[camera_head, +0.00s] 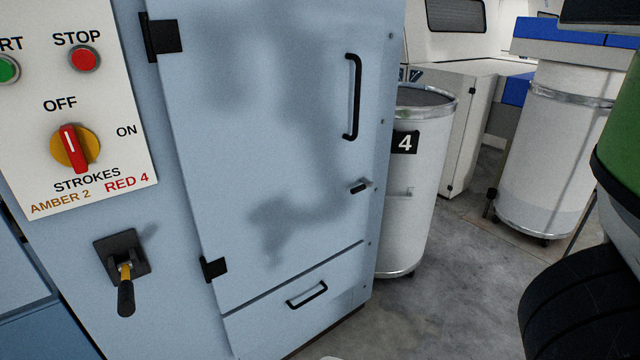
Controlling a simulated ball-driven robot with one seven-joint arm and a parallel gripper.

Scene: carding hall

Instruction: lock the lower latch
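A pale blue cabinet door (270,130) fills the middle of the head view and looks closed. A small latch (361,187) with a dark body and a pale tip sits at its right edge, below the vertical black handle (353,97). The latch lies roughly sideways, its tip reaching toward the door edge; whether it is locked I cannot tell. No other latch shows on the visible part of the door. My gripper is not in view.
A control panel (108,92) and a yellow-and-black lever (125,285) are at left. A drawer handle (307,295) is below the door. White drums, one marked 4 (408,220), stand at right. Large green and black shapes fill the right edge. Grey floor (450,290) is open between.

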